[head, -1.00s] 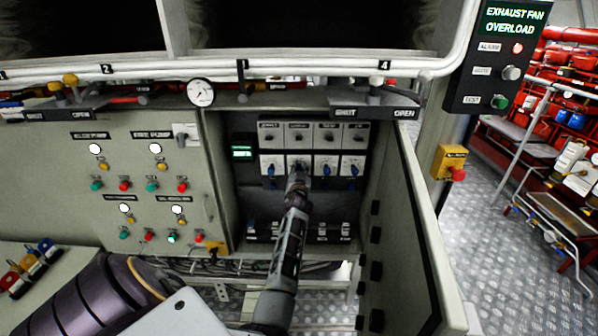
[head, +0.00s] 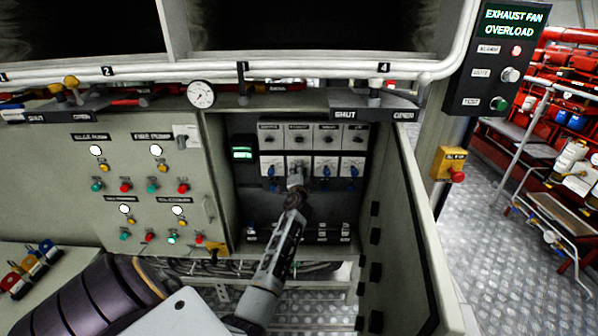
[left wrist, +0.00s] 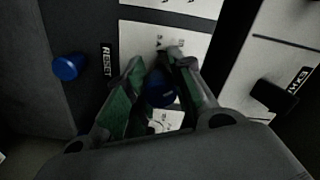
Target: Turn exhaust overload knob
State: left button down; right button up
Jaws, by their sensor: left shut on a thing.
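The open cabinet holds a row of white modules, with a blue knob under the first (head: 271,171), third (head: 326,171) and fourth (head: 353,170). My left gripper (head: 295,182) reaches in at the second module and hides what is under it. In the left wrist view, the left gripper's (left wrist: 160,95) green-lined fingers are closed around a blue knob (left wrist: 160,92) below a white label plate. Another blue knob (left wrist: 68,67) sits beside a RESET label. The exhaust fan overload panel (head: 497,60) hangs at upper right with a lit red alarm lamp. My right gripper is not in view.
The cabinet's open door (head: 415,230) stands to the right of my arm. A green-lit display (head: 243,154) is left of the modules. A panel of lamps and buttons (head: 148,185) is further left. A pipe rail (head: 280,68) runs above.

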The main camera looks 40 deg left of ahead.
pick_arm(q)
jog(key=shift+f+m+p, duration=0.1)
jog(key=shift+m+p, duration=0.2)
jog(key=shift+m, duration=1.5)
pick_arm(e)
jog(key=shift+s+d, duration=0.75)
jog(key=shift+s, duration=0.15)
pick_arm(q)
jog(key=shift+f, duration=0.1)
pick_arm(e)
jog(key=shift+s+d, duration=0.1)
pick_arm(q)
jog(key=c, duration=1.4)
grip_release()
jog(key=shift+o, duration=1.1)
jog(key=shift+s, duration=0.1)
